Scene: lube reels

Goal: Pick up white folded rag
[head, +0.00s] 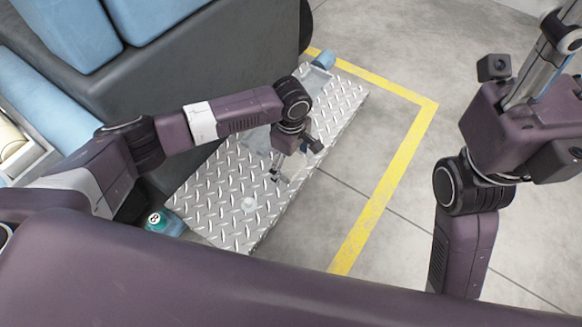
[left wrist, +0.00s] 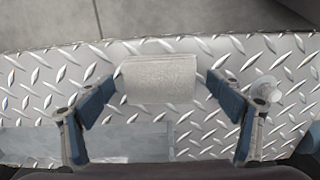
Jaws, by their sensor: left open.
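The white folded rag (left wrist: 160,78) lies on a diamond-plate metal surface (left wrist: 200,142), near the edge bordering the floor. It looks like a small, pale, roughly rectangular bundle. My left gripper (left wrist: 162,84) is open above it, with one blue-padded finger on each side and the rag between the tips. I cannot tell if the fingers touch it. In the head view my left gripper (head: 280,172) points down over the plate (head: 205,200), and the rag is hard to make out there. My right gripper (head: 545,65) is at the upper right, partly cut off.
A small clear-white object (head: 249,204) stands on the plate; the left wrist view shows it just right of the right finger. A blue item (head: 324,59) sits at the plate's far end. Yellow tape (head: 380,190) marks clear floor.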

